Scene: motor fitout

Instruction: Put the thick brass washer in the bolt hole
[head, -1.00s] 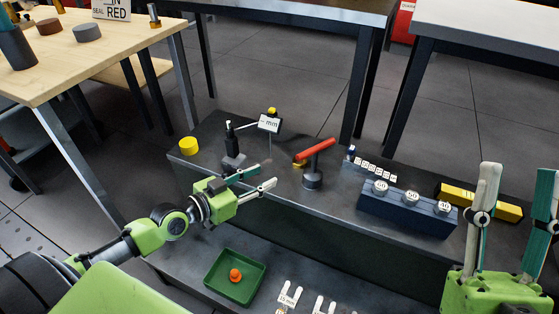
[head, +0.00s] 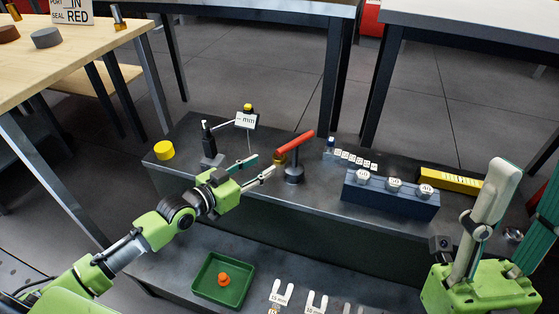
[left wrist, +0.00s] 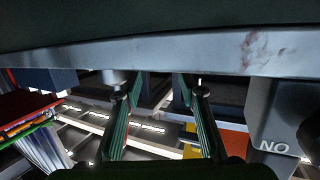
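I cannot make out the thick brass washer or the bolt hole for certain. A small brass-coloured piece (head: 280,160) shows beside the red-handled post (head: 294,172) on the dark bench; I cannot tell if it is the washer. My left gripper (head: 266,165) is just left of that post, fingers apart, with nothing seen between them. In the left wrist view the fingers (left wrist: 158,95) also stand apart, under a grey-blue edge. My right gripper (head: 522,190) is at the lower right, fingers up and wide apart, empty.
On the bench stand a gauge with a "mm" display (head: 246,120), a yellow cylinder (head: 164,150), a blue block (head: 390,200) with round numbered pieces and a yellow bar (head: 449,181). A green tray (head: 208,286) holding an orange piece (head: 224,280) is on the lower shelf.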

